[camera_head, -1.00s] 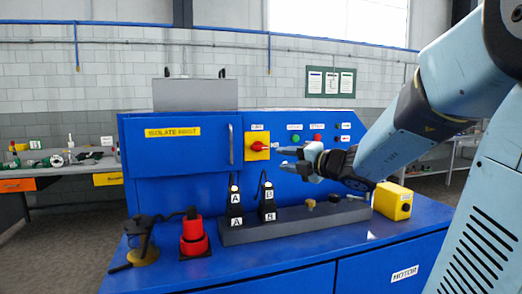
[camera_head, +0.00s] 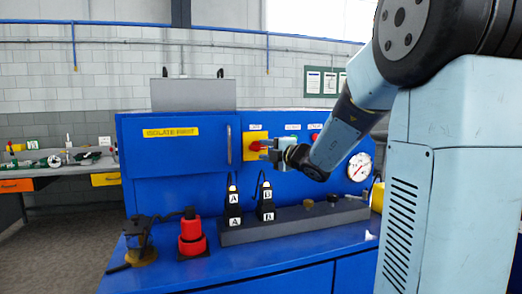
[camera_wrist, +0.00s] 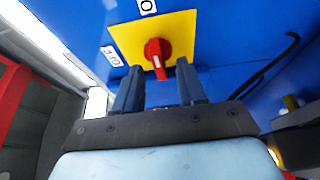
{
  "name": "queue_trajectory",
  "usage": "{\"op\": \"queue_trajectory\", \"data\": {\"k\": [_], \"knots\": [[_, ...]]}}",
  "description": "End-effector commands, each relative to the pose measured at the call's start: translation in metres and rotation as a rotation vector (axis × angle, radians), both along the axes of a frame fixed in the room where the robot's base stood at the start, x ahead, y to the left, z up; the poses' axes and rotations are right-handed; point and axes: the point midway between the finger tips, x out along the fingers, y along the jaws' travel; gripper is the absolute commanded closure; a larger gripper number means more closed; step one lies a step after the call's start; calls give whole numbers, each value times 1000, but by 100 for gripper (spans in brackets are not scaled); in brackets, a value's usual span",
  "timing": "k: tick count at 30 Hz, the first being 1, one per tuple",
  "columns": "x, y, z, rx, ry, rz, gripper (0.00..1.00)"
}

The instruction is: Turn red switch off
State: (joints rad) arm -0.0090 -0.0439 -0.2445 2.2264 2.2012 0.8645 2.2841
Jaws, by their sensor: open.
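The red switch (camera_wrist: 157,56) is a rotary knob with a white pointer mark on a yellow plate (camera_wrist: 180,30), fixed to the blue panel. In the head view the red switch (camera_head: 257,146) sits at the panel's middle, partly covered by my gripper. My gripper (camera_head: 265,149) is open and empty, in front of the switch. In the wrist view my gripper's fingers (camera_wrist: 160,86) stand apart, with the knob seen beyond and between their tips. I cannot tell whether the fingers touch it. A small white label reading O (camera_wrist: 147,6) is above the plate, and another label (camera_wrist: 112,56) is at its left.
Two black devices marked A (camera_head: 234,205) and B (camera_head: 266,203) stand on a grey bar (camera_head: 290,223) below. A red stacked piece (camera_head: 192,237) and a black tool (camera_head: 140,240) stand left on the blue bench. A round gauge (camera_head: 359,167) is right of my gripper.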

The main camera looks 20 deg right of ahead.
Motion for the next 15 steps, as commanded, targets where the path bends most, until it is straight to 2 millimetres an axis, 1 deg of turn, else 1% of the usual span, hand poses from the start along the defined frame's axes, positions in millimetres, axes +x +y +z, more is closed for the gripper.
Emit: {"op": "queue_trajectory", "data": {"k": [1, 3, 6, 9, 15], "knots": [[7, 3, -1, 0, 1, 1, 60], [14, 6, 0, 1, 0, 1, 60], [20, 9, -1, 0, 1, 0, 60], [24, 11, -1, 0, 1, 0, 60], [25, 12, 0, 1, 0, -1, 60]]}}
